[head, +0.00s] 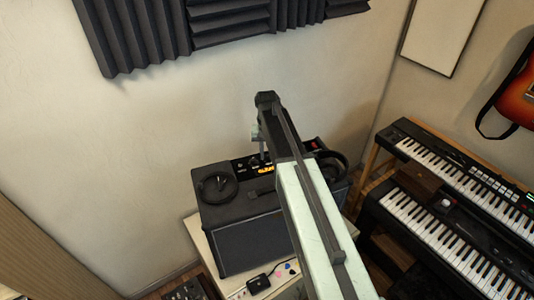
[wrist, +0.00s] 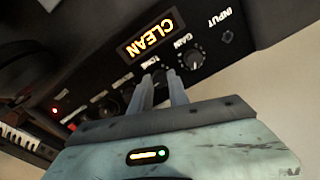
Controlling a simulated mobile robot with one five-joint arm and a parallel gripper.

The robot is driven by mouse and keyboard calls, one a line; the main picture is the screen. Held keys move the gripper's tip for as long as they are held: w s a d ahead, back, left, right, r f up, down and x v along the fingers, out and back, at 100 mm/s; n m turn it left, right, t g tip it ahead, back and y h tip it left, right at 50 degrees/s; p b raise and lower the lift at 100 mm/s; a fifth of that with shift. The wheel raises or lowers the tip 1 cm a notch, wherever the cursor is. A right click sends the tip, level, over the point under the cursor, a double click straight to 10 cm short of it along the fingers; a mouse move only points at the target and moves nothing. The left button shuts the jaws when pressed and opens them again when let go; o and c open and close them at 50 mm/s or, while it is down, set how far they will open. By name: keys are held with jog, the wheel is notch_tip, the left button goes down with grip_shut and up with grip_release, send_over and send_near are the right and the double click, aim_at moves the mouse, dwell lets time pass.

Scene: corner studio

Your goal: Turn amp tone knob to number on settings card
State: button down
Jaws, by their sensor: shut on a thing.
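The black amp (head: 235,240) stands on a pale stand in the head view, its control panel on the upper face beyond my arm. In the wrist view the panel (wrist: 100,82) is tilted and shows a lit orange "CLEAN" display (wrist: 151,34). My gripper (wrist: 159,78) is shut on the tone knob (wrist: 158,75), just below the TONE label, with a finger on each side. The fingers hide most of the knob, so its pointer and number cannot be read. In the head view my gripper (head: 264,153) reaches down to the panel. I cannot make out a settings card.
The gain knob (wrist: 193,60) and input jack (wrist: 227,37) are close right of the fingers; more knobs lie left. Two keyboards (head: 440,215) stand at right. Foam panels (head: 230,25) hang on the wall.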

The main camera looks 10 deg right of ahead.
aim_at(267, 156)
jog(key=m, duration=0.5)
jog(key=shift+m, duration=0.3)
dwell(0.4)
jog(key=c, duration=1.3)
grip_release()
jog(key=shift+o, duration=0.2)
jog(key=shift+r, duration=0.15)
notch_tip(267, 156, up, 8)
jog(key=p, duration=0.8)
jog(key=shift+f, duration=0.25)
